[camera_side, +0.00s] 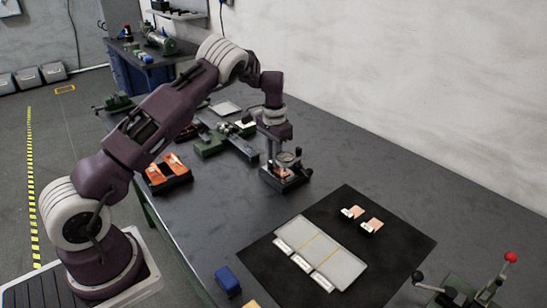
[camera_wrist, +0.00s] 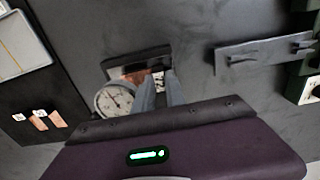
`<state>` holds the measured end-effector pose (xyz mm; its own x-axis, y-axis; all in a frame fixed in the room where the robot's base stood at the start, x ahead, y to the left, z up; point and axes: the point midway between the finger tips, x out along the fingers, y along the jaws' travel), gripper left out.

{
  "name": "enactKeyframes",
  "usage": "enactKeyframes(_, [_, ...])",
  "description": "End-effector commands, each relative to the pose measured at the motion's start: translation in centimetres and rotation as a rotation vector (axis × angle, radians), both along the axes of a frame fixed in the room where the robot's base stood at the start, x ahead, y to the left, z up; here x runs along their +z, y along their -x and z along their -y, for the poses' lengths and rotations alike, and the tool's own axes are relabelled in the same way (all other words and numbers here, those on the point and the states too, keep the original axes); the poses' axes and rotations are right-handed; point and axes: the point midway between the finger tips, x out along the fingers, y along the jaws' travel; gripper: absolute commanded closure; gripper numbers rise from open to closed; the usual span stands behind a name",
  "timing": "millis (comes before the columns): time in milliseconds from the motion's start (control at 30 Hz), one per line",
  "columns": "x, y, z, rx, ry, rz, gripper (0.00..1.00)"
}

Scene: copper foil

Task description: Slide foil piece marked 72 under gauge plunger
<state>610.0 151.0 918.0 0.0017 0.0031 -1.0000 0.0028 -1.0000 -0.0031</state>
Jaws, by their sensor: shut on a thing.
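The gauge with its round dial (camera_side: 288,157) stands on a dark base (camera_side: 297,181) on the bench; its dial also shows in the wrist view (camera_wrist: 114,102). A copper foil piece (camera_wrist: 130,72) lies over the gauge base, beside the dial as seen from the wrist. Its white tag (camera_wrist: 158,83) is at my fingertips. My gripper (camera_wrist: 160,80) is shut on this foil piece's tagged end, low at the gauge. The plunger tip is hidden, so I cannot tell whether the foil is under it. The number on the tag is not readable.
Two other tagged foil pieces (camera_side: 352,212) lie on a black mat (camera_side: 262,275), near a pale sorting tray (camera_side: 345,267) with several sections. A dark holder with orange pieces (camera_side: 170,170) stands left of the gauge. A green fixture (camera_side: 213,142) is behind. Bench right of the gauge is clear.

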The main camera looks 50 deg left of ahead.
Motion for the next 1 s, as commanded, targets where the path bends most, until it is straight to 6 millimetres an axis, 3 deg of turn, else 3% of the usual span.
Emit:
enactKeyframes(267, [0.1, 0.0, 0.4, -0.004, 0.008, -0.002, 0.77])
enactKeyframes(1000, [3.1, -0.1, 0.5, -0.004, 0.009, 0.002, 0.77])
